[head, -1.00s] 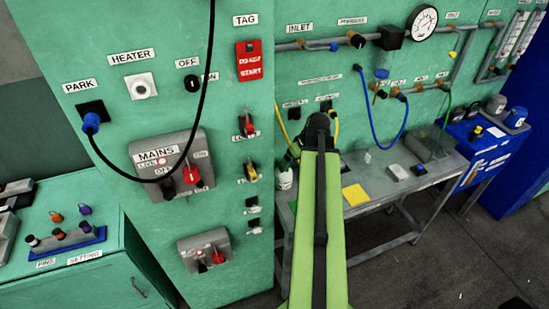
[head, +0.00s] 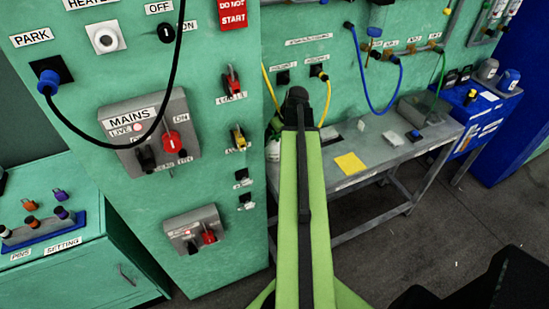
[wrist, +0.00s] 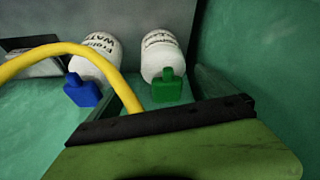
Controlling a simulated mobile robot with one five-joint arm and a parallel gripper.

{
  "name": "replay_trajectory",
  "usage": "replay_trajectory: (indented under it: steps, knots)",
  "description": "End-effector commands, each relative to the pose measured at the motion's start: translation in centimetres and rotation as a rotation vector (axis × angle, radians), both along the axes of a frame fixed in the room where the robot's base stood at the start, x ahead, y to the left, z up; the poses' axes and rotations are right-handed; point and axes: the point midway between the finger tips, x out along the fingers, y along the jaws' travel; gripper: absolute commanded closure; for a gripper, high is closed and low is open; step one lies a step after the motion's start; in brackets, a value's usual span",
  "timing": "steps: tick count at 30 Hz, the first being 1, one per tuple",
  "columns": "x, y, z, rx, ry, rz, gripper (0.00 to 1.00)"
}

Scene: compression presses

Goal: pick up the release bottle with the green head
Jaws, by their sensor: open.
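In the wrist view a white bottle with a green head (wrist: 167,86) stands in the upper middle, with dark printing on its body. A second white bottle with a blue head (wrist: 86,90) is to its left. My gripper (wrist: 157,72) is open and empty, with one finger on each side of the green-headed bottle in the picture. I cannot tell how far the fingers reach along it. In the head view the end of my arm is dark and its fingers cannot be made out. A white bottle (head: 272,152) shows partly beside my arm there; its head colour is unclear.
A yellow hose (wrist: 45,52) arches across the blue-headed bottle towards my gripper. A grey bench (head: 400,145) holds a yellow sheet (head: 350,163) and small items. A green panel (head: 225,265) with switches stands left of my arm.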

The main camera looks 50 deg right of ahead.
Motion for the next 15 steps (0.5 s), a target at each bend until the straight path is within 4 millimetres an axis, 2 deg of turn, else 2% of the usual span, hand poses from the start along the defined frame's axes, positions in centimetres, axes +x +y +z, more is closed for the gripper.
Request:
replay_trajectory:
  steps: [1, 5, 8, 15]
  knots:
    - [0.2, -0.1, -1.0, 0.000, 0.000, 0.000, 0.04]
    - [0.3, -0.1, -0.7, 0.000, 0.000, 0.000, 0.04]
    - [0.4, 0.0, -1.4, 0.000, 0.000, 0.000, 0.04]
    - [1.6, 0.3, -5.4, 0.000, 0.000, -0.001, 0.04]
